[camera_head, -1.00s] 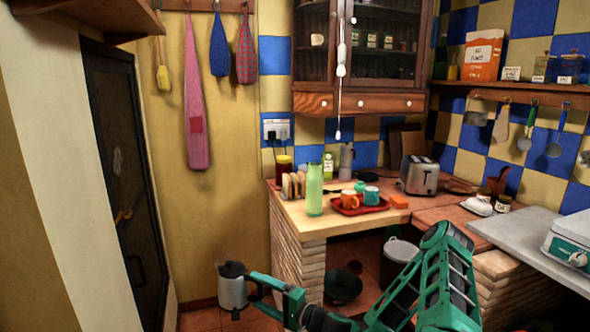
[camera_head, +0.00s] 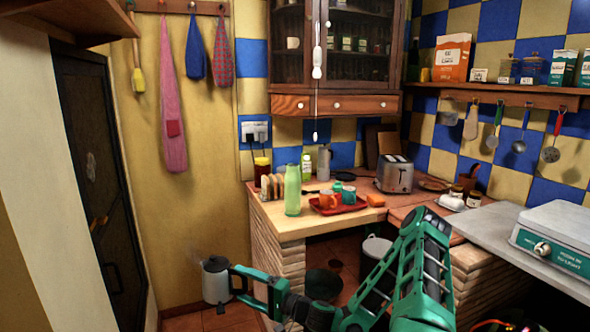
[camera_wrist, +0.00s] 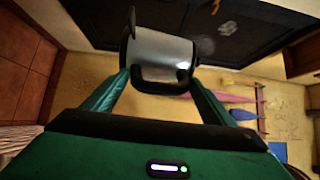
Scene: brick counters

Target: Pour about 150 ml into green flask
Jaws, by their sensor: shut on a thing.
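The green flask (camera_head: 292,190) stands upright near the front left edge of the wooden counter (camera_head: 283,224). A silver kettle (camera_head: 214,284) with a dark lid and handle hangs in the air, left of the counter and lower than its top. My gripper (camera_head: 243,280) is shut on the kettle's handle. The wrist view shows the kettle (camera_wrist: 158,52) between the two fingers of my gripper (camera_wrist: 160,84). The kettle is apart from the flask, to its lower left in the head view. The contents of both are hidden.
Right of the flask is a red tray (camera_head: 350,208) with cups. A toast rack (camera_head: 271,187) with bread stands to its left. A toaster (camera_head: 395,175) and a scale (camera_head: 560,236) are farther right. A dark door (camera_head: 98,190) is at left.

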